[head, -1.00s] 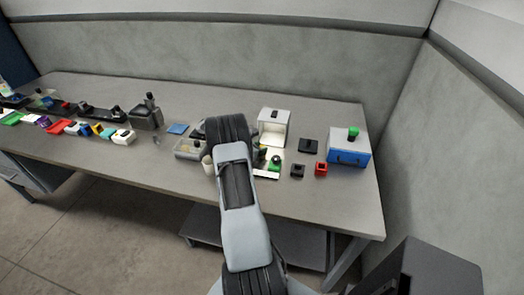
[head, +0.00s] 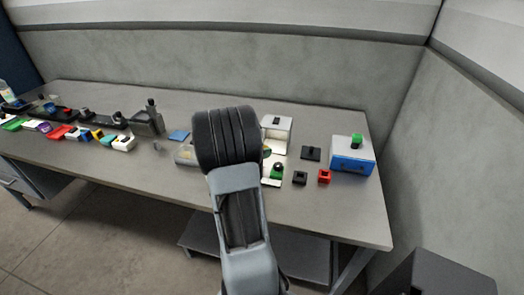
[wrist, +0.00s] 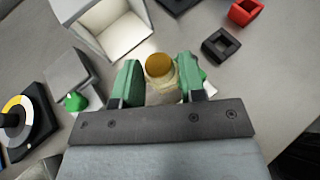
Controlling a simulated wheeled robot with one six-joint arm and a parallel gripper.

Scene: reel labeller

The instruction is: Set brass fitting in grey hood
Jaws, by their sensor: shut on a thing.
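In the wrist view my gripper (wrist: 163,82) has green fingertips shut on the brass fitting (wrist: 158,66), which has a round brass top and a paler body between the fingers. The pale grey hood (wrist: 82,32) is a box with an open, cream inside, beyond and left of the fitting; the two are apart in the picture. In the head view the hood (head: 284,134) stands at the back of the table, partly behind my arm. My gripper and the fitting are hidden there by my arm.
A green-topped piece (head: 277,172), a black square block (head: 300,177), a red square block (head: 324,176) and a flat black pad (head: 311,153) lie right of my arm. A blue-and-white box (head: 352,160) stands at the right end. The table's front right is clear.

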